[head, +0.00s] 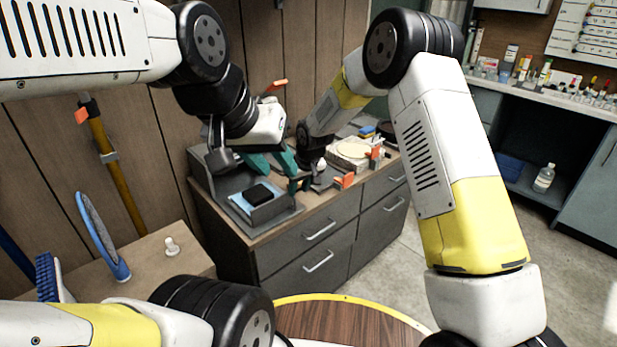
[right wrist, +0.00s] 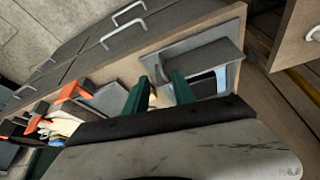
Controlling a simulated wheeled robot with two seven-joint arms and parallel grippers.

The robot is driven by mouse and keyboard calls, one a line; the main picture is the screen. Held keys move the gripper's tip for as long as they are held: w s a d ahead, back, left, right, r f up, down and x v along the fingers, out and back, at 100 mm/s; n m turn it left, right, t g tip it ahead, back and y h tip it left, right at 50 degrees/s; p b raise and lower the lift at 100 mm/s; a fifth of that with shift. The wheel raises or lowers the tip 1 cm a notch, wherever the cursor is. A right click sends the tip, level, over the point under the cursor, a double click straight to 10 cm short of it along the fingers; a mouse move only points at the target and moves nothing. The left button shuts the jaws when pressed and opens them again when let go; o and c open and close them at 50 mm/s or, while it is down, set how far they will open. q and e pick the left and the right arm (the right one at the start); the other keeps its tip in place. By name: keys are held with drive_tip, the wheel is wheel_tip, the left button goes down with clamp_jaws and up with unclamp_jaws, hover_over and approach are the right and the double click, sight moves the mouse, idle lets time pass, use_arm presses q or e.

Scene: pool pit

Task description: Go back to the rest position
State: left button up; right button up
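My right gripper (head: 300,184) reaches in from the right over the same cabinet, lower and close beside the left one. In the right wrist view the right gripper's teal fingers (right wrist: 160,92) stand apart, with the cabinet top showing between them and no object held. The two grippers look very close in the head view; I cannot tell whether they touch.
The grey drawer cabinet (head: 322,226) carries a grey bin (head: 217,192) with a black item (head: 258,194) on something blue. Orange-tipped tools and boxes lie to its right. A wooden counter (head: 150,262) holds a small white object (head: 172,247). Open floor (head: 403,262) lies right of the cabinet.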

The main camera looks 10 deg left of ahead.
drive_tip(key=s+d+r+m+t, duration=0.15)
drive_tip(key=s+d+r, duration=0.25)
drive_tip(key=d+r, duration=0.65)
drive_tip(key=s+d+r+m, duration=0.2)
drive_tip(key=s+d+r, duration=0.3)
drive_tip(key=d+r, duration=0.55)
drive_tip(key=s+d+r+m, duration=0.2)
drive_tip(key=s+d, duration=0.3)
drive_tip(key=s, duration=0.6)
drive_tip(key=s+d+r+m+t, duration=0.1)
drive_tip(key=s+d+r, duration=0.4)
drive_tip(key=s, duration=0.6)
drive_tip(key=shift+d+m+h, duration=0.15)
drive_tip(key=shift+m+h, duration=0.25)
drive_tip(key=shift+m, duration=0.15)
drive_tip(key=shift+s, duration=0.1)
